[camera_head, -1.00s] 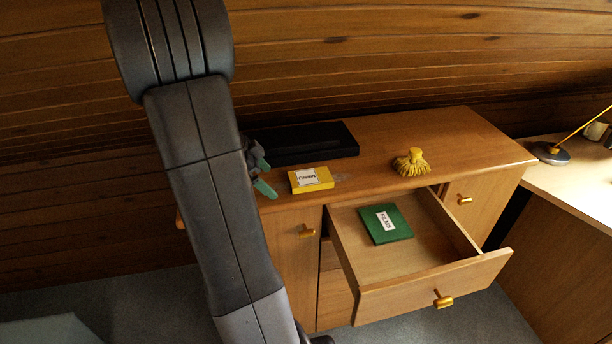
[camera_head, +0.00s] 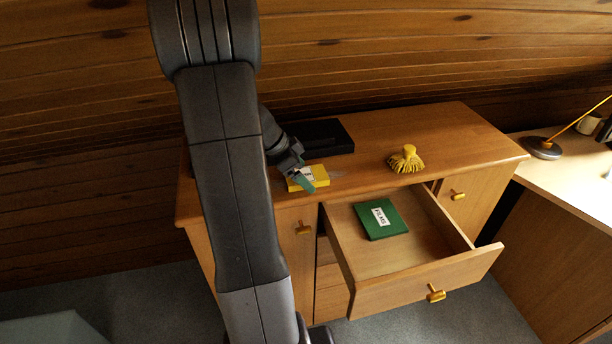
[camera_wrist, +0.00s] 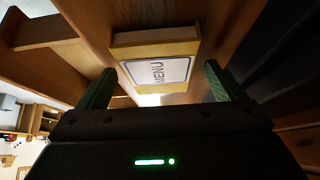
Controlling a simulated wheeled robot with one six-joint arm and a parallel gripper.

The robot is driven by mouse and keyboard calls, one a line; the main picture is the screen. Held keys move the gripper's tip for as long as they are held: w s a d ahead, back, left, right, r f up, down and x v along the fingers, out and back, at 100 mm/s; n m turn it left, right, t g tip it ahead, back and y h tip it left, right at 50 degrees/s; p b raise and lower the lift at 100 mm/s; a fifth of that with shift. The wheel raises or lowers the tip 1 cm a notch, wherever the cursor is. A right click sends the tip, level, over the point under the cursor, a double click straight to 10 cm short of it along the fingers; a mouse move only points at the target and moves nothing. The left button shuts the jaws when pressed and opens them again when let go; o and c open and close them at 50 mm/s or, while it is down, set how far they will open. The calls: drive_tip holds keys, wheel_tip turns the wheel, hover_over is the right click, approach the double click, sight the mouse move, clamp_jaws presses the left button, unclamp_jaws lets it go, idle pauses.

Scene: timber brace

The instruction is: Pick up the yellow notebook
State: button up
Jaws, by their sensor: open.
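The yellow notebook (camera_head: 321,174) lies flat on top of the wooden cabinet, near its front edge. In the wrist view the notebook (camera_wrist: 133,52) shows a white label reading MENU and lies ahead of my gripper, between the lines of its two fingers. My gripper (camera_wrist: 155,82) is open, with its green fingers apart and nothing between them. In the head view my gripper (camera_head: 306,183) is over the notebook and hides part of it. I cannot tell the exact gap between fingers and notebook.
A black flat case (camera_head: 328,137) lies behind the notebook. A yellow brush (camera_head: 406,160) stands to the right on the cabinet top (camera_head: 440,130). The open drawer (camera_head: 425,270) juts out in front and holds a green FILMS book (camera_head: 381,219). A desk (camera_head: 570,175) is at the right.

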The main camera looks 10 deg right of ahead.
drive_tip(key=c, duration=1.1)
drive_tip(key=shift+r, duration=0.1)
